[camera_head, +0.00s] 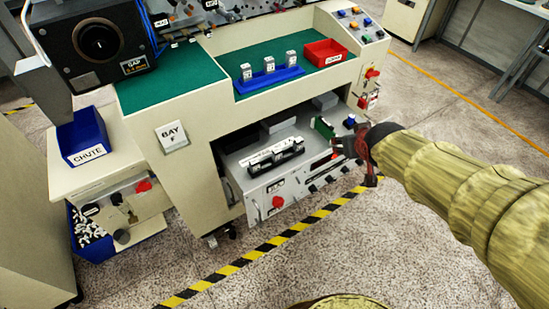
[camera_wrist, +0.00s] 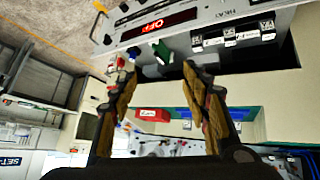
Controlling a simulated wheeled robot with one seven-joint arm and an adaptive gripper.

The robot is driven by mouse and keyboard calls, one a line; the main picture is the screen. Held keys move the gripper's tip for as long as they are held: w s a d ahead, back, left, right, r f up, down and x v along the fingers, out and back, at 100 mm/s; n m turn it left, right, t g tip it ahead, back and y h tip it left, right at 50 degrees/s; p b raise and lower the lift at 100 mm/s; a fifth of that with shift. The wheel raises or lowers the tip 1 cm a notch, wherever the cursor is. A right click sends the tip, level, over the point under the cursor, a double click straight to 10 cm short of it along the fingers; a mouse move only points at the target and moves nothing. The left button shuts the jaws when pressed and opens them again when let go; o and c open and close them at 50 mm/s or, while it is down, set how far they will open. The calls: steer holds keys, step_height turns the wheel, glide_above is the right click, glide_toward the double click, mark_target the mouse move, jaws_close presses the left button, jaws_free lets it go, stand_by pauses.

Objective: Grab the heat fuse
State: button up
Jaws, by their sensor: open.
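My gripper (camera_head: 362,156) is open and empty in the head view, just right of the grey panel unit under the bench. In the wrist view my gripper (camera_wrist: 158,72) has its two fingers wide apart. A row of black-and-white fuse blocks (camera_wrist: 235,37) sits on the panel, right of the fingers in the wrist view; the row also shows in the head view (camera_head: 275,156). Their labels are too small to read, so I cannot tell which is the heat fuse. A label reading HEAT is printed on the panel near them. My gripper touches none of them.
A green upright piece (camera_wrist: 162,52) and a blue knob (camera_wrist: 134,52) stand on the panel (camera_head: 245,157) near my fingers. The bench top (camera_head: 240,102) overhangs the panel's back. A red tray (camera_head: 325,53) and blue rack (camera_head: 268,81) are above. The floor in front is clear.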

steer(key=w+a+f+n+t+y+p, duration=0.1)
steer(key=w+a+f+n+y+p, duration=0.1)
steer(key=w+a+f, duration=0.35)
steer(key=n+y+p, duration=0.2)
steer(key=n+y, duration=0.1)
steer(key=y, duration=0.2)
glide_toward(278, 150)
steer(key=x, duration=0.3)
steer(key=shift+t, duration=0.3)
steer(key=x, duration=0.2)
steer(key=b+x, duration=0.1)
steer(key=x, duration=0.1)
steer(key=b+x, duration=0.1)
steer(key=x, duration=0.1)
steer(key=shift+s+a+f, duration=0.15)
steer(key=shift+f, duration=0.25)
steer(key=shift+w+a+f+b, duration=0.2)
steer(key=shift+w+a+b, duration=0.1)
steer(key=shift+w, duration=0.15)
steer(key=c, duration=1.2)
steer(key=shift+r, duration=0.1)
jaws_close()
